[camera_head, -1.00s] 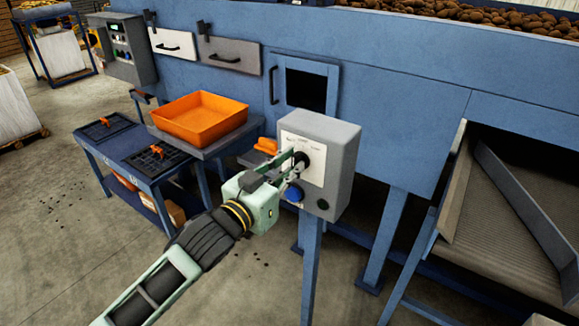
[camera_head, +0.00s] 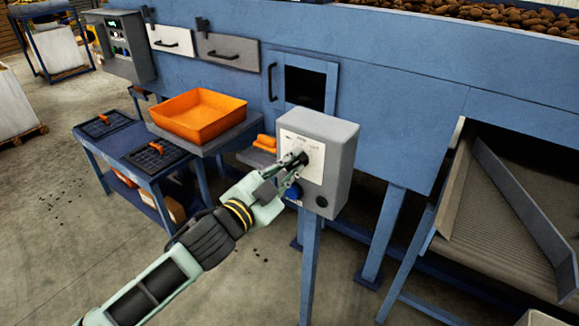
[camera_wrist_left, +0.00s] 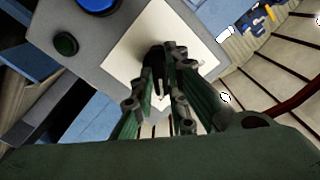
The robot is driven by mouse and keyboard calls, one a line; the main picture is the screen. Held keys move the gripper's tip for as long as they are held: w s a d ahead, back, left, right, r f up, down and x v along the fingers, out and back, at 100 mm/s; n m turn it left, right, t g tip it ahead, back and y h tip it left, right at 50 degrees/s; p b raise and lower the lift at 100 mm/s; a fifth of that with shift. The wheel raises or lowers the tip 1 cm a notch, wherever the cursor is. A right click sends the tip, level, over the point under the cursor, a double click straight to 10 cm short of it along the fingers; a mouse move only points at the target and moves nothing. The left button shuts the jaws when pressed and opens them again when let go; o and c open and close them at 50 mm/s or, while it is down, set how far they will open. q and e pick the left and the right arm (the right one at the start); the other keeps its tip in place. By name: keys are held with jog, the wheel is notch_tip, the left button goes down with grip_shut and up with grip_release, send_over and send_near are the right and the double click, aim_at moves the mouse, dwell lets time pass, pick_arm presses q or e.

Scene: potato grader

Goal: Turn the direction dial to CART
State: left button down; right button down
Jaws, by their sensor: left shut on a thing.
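The direction dial (camera_head: 303,159) is a small black knob on the white label plate (camera_head: 313,148) of a grey control box (camera_head: 341,168) on a blue post. My left gripper (camera_head: 292,168) reaches in from the lower left and is shut on the dial. In the left wrist view the dial (camera_wrist_left: 154,58) sits between the fingers, partly hidden by them, against the white plate (camera_wrist_left: 130,58). The printing on the plate is too small to read. My right gripper is not in view.
A blue button (camera_head: 293,192) and a dark round button (camera_head: 321,202) sit below the plate. An orange tray (camera_head: 199,116) stands on a table at the left. The blue machine (camera_head: 410,110) is behind the box, with a sloped conveyor (camera_head: 490,205) at the right.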

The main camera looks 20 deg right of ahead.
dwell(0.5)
pick_arm(q)
jog(key=c, duration=1.7)
grip_release()
jog(key=shift+c, duration=0.2)
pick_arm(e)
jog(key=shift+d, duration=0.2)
pick_arm(q)
jog(key=shift+a, duration=0.1)
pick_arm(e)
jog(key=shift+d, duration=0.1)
pick_arm(q)
jog(key=v, duration=1.2)
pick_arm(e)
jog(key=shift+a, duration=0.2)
